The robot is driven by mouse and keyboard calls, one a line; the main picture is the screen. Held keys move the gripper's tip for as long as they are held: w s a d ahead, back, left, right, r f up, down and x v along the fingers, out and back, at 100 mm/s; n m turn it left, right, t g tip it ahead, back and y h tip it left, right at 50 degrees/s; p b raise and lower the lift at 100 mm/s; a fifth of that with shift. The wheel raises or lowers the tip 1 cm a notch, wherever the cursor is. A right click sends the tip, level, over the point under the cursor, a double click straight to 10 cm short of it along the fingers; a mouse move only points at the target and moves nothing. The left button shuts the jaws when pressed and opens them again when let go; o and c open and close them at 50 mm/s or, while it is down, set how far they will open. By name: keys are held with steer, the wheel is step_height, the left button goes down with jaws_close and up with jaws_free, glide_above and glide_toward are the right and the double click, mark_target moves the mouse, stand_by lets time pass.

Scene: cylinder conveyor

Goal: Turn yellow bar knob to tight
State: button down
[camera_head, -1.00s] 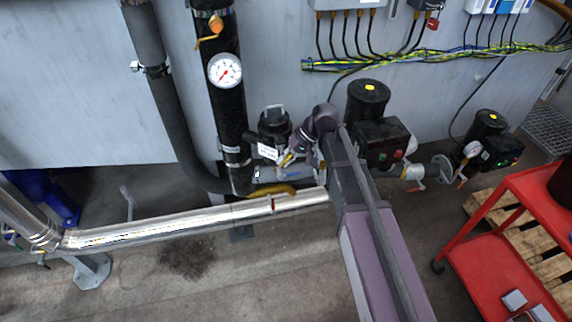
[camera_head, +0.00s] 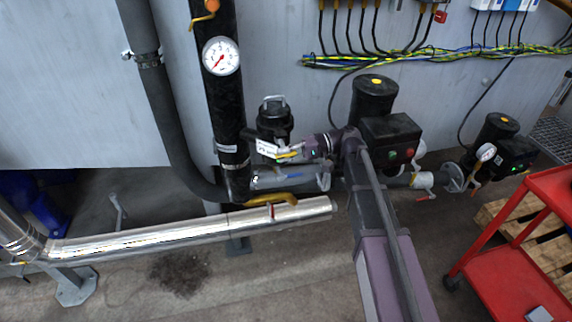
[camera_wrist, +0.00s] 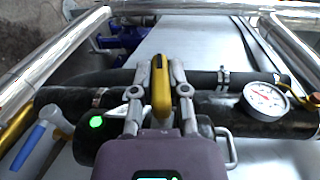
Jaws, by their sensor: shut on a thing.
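The yellow bar knob (camera_wrist: 160,86) stands between the two grey fingers of my gripper (camera_wrist: 161,92) in the wrist view. It points away from the camera, roughly in line with the fingers, which close on it from both sides. In the head view my gripper (camera_head: 278,152) points left, beside the black pump-like cylinder (camera_head: 274,118) and the thick black pipe. Only a thin yellow strip of the knob (camera_head: 288,155) shows there. The knob's base is hidden by the fingers and the purple gripper body.
A pressure gauge (camera_head: 221,56) sits on the black upright pipe. A shiny silver pipe (camera_head: 180,232) with a yellow-orange lever (camera_head: 270,200) runs below. A blue-handled valve (camera_wrist: 38,132) is at the wrist view's left. A red cart (camera_head: 520,250) stands at the right.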

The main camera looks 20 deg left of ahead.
steer(key=g+y+b, duration=0.1)
steer(key=b, duration=0.2)
steer(key=g+y+b, duration=0.1)
steer(key=y+b, duration=0.1)
steer(key=b, duration=0.1)
steer(key=shift+f+y, duration=0.25)
steer(key=shift+y, duration=0.05)
steer(key=shift+r+g+y+b, duration=0.3)
steer(key=shift+g+y+b, duration=0.3)
steer(key=shift+b, duration=0.45)
steer(key=shift+y, duration=0.3)
steer(key=c, duration=0.6)
jaws_free()
steer(key=shift+c, duration=0.2)
